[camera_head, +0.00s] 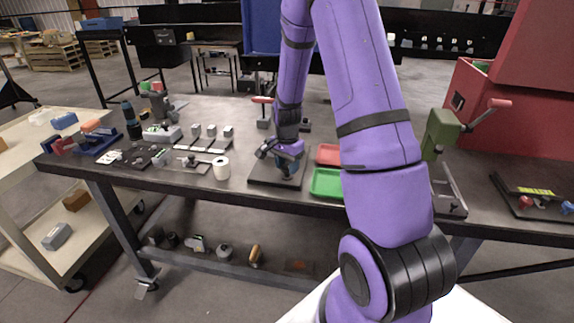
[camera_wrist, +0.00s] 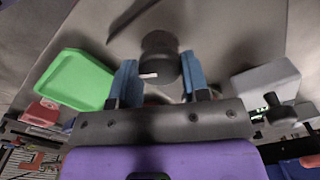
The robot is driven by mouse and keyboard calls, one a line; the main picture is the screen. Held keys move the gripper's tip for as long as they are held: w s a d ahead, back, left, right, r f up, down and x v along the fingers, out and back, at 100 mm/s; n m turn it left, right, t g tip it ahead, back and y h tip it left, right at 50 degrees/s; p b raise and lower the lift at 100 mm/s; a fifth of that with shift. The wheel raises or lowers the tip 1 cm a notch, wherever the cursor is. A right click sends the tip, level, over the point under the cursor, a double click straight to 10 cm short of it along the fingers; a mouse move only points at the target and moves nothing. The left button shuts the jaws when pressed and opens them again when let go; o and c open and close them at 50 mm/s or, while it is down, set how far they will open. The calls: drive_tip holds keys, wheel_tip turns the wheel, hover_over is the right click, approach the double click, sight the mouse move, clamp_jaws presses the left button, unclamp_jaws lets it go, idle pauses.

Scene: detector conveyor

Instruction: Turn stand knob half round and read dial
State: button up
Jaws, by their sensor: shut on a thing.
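My gripper (camera_head: 287,158) is at the stand on the workbench, low over its dark base plate (camera_head: 262,182). In the wrist view my gripper (camera_wrist: 159,68) has its two blue fingers on either side of a dark round knob (camera_wrist: 158,45) with a short white mark. It is shut on this knob. In the head view the gripper and wrist hide the knob and most of the stand. I cannot make out a readable dial face in either view.
A green tray (camera_head: 327,184) and a red tray (camera_head: 329,153) lie just right of the stand. A white roll (camera_head: 221,168) stands to its left. A green hand press (camera_head: 441,130) with a red handle is farther right. Small parts crowd the bench's left end.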

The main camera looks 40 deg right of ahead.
sight(287, 166)
drive_tip(key=n, duration=0.5)
drive_tip(key=shift+n, duration=0.3)
drive_tip(key=n, duration=1)
drive_tip(key=shift+n, duration=0.4)
drive_tip(key=n, duration=0.5)
drive_tip(key=shift+n, duration=0.3)
drive_tip(key=o, duration=0.9)
wheel_tip(287, 166, up, 11)
drive_tip(key=shift+f, duration=0.1)
